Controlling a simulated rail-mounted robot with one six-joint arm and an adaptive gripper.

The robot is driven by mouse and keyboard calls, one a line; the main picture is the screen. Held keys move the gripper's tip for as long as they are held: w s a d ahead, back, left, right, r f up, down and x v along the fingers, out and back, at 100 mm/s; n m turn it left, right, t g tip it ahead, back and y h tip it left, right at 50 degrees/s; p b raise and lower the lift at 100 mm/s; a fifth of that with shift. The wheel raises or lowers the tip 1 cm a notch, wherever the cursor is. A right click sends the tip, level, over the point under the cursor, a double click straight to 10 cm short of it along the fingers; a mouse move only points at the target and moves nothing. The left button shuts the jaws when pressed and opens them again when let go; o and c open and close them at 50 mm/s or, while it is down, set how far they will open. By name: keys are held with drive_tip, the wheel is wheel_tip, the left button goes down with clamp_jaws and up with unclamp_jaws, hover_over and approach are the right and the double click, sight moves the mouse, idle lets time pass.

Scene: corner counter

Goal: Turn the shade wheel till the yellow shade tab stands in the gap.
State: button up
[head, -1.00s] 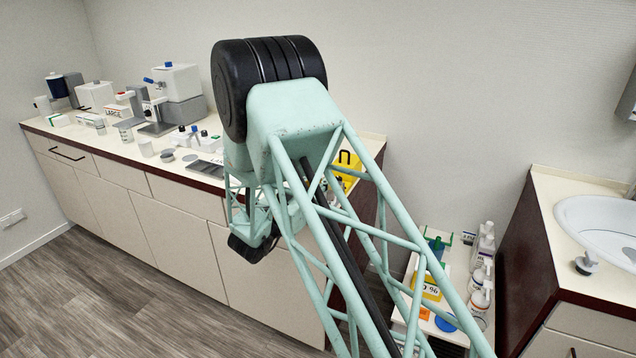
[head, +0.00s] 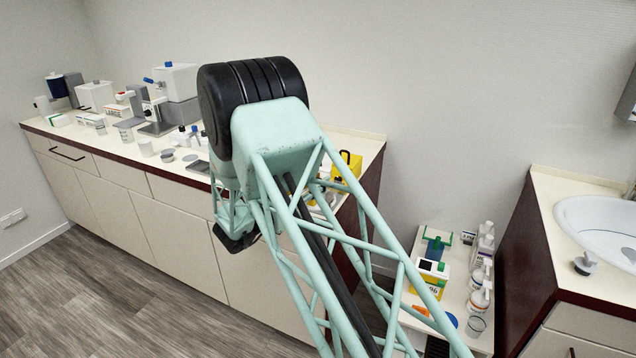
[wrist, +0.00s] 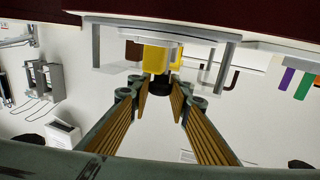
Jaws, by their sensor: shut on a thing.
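In the wrist view my gripper (wrist: 159,92) has its two ribbed fingers closing in on a small dark knob-like part (wrist: 157,88), and it is shut on it. A yellow piece (wrist: 155,59) stands just beyond the knob, between grey brackets (wrist: 222,62). I cannot tell for sure whether it is the yellow shade tab in the gap. Purple (wrist: 287,79), green (wrist: 305,87) and orange (wrist: 318,82) tabs hang at the right. The shade wheel itself is not clear. In the head view my arm hides the fingers.
The counter (head: 110,140) holds several machines and cups at the left. A yellow item (head: 346,164) stands near its right end. A low white shelf (head: 462,290) carries bottles and boxes. A sink (head: 602,225) is at the right. Grey holders (wrist: 42,82) show in the wrist view.

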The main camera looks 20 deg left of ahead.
drive_tip(key=o, duration=0.9)
drive_tip(key=shift+c, duration=0.2)
drive_tip(key=v, duration=1.2)
drive_tip(key=shift+w, duration=0.1)
